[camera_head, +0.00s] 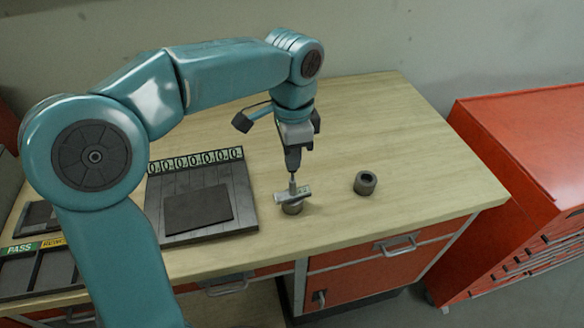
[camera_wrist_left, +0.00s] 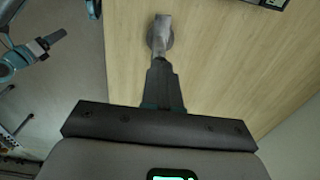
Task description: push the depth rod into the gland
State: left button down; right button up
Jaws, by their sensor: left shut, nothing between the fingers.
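The depth rod (camera_head: 293,187) is a thin upright metal rod with a pale flat crossbar (camera_head: 298,194). It stands at the gland (camera_head: 292,209), a short grey round piece on the wooden bench. My left gripper (camera_head: 293,168) is shut and empty, pointing down directly over the rod's top. It touches or nearly touches the rod; I cannot tell which. In the left wrist view its shut fingers (camera_wrist_left: 161,72) lie in line with the pale bar (camera_wrist_left: 162,28) over the round gland (camera_wrist_left: 153,40). How deep the rod sits is hidden. My right gripper does not show clearly in either view.
A dark hollow cylinder (camera_head: 366,182) stands to the right on the bench (camera_head: 410,150). A grey board with a dark pad (camera_head: 198,209) and a numbered strip (camera_head: 196,160) lie left. A PASS-labelled tray (camera_head: 30,272) is at front left. A red cabinet (camera_head: 525,160) stands right.

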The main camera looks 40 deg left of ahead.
pick_arm(q)
jog(key=shift+f+b, duration=0.7)
jog(key=shift+f, duration=0.3)
dwell(0.9)
jog(key=shift+r+p, duration=0.1)
jog(key=shift+p, duration=0.2)
jog(key=shift+r+p, duration=2.75)
jog(key=shift+r, duration=0.15)
